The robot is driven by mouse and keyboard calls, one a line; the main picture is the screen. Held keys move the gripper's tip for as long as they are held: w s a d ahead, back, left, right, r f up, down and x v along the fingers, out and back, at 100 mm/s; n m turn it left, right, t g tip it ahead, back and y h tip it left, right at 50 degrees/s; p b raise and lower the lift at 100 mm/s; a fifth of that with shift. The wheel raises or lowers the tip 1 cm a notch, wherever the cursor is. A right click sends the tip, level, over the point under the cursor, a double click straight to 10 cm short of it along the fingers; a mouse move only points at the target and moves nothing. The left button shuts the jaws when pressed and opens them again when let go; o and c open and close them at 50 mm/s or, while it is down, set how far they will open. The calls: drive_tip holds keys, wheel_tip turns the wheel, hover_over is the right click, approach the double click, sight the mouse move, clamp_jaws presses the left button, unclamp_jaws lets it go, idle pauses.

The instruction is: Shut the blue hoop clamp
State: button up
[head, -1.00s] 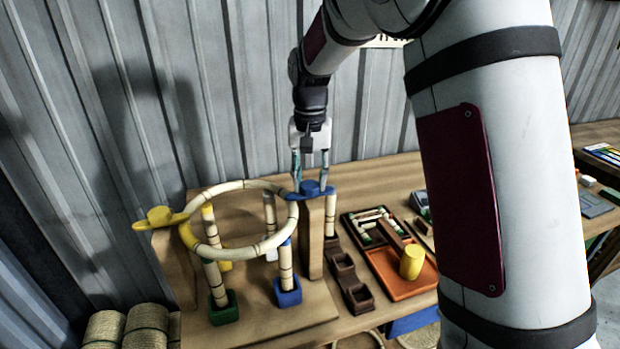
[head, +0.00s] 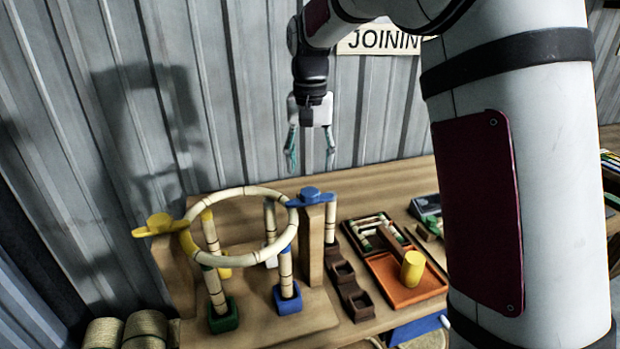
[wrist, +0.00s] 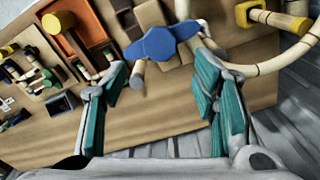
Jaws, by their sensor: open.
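The blue hoop clamp (head: 311,197) sits on top of a wooden post at the right side of the pale rattan hoop (head: 222,193). Its flat blue bar has a round knob, and its left end reaches the hoop's rim. In the wrist view the blue clamp (wrist: 160,43) lies beyond my fingertips, with one end at the hoop. I cannot tell whether it presses on the hoop. My gripper (head: 310,166) is open and empty above the clamp, with a gap between them. Its teal fingers (wrist: 162,76) stand apart in the wrist view.
A yellow clamp (head: 160,224) is at the hoop's left. Rattan posts stand in green (head: 223,316) and blue (head: 288,298) sockets under the hoop. Right of them are brown bins (head: 349,285) and an orange tray (head: 396,292) with a yellow cylinder (head: 412,268). A corrugated wall stands behind.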

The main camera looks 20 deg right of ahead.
sight(310, 189)
drive_tip(key=shift+r, duration=2.75)
drive_tip(key=s+r+n+t, duration=0.2)
drive_tip(key=s+r+t, duration=0.15)
drive_tip(key=s, duration=1.35)
drive_tip(key=s+f+n+t, duration=0.2)
drive_tip(key=s+f, duration=0.2)
drive_tip(key=s, duration=0.8)
drive_tip(key=shift+s+a+f+n, duration=0.15)
drive_tip(key=shift+s+f+n, duration=0.15)
drive_tip(key=shift+f, duration=0.05)
